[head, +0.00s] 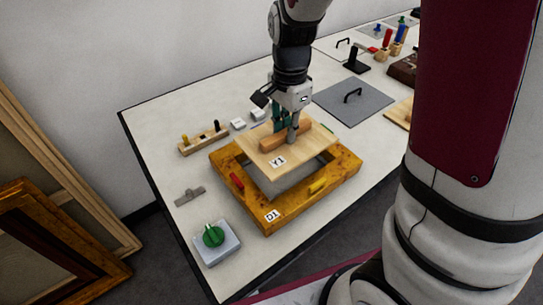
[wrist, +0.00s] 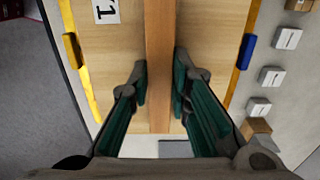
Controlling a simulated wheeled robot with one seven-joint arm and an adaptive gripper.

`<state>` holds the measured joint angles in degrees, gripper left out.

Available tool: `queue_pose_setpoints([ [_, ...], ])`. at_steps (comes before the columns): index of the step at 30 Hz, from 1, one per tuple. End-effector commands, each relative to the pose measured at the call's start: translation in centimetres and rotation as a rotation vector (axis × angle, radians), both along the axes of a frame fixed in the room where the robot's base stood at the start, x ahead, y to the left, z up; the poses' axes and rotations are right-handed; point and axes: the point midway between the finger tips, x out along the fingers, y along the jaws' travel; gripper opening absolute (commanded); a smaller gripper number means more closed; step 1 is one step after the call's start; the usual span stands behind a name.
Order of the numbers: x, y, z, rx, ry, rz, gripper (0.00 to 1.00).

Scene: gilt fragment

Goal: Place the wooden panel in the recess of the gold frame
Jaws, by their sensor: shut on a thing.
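The wooden panel (head: 258,145), pale and labelled Y1, has a darker wooden bar (head: 273,141) across its top. My gripper (head: 292,128) is shut on that bar; in the wrist view its green-padded fingers (wrist: 160,88) lie on both sides of the bar (wrist: 160,50). The panel is held above the gold frame (head: 235,193), which is labelled D1 and lies flat on the table. The light recess (head: 282,180) shows below the panel's front edges; the panel hides the rest. A red tab (head: 237,181) and a yellow tab (head: 318,185) sit on the frame. A blue tab (wrist: 245,51) shows in the wrist view.
A grey box with a green knob (head: 213,236) stands near the front left. A wooden block with pegs (head: 203,138) and small white blocks (head: 238,124) lie behind left. A grey plate with a black handle (head: 353,101) lies behind right. The table's front edge is close.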

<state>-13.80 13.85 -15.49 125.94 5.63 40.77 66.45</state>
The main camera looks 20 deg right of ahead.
Motion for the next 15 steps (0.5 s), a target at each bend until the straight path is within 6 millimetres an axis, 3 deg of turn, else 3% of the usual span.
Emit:
queue_pose_setpoints([
  [6, -0.1, 0.0, -4.0, -0.001, 0.006, -0.001, 0.0],
  [15, -0.1, 0.0, -6.6, -0.001, 0.005, -0.001, 0.0],
])
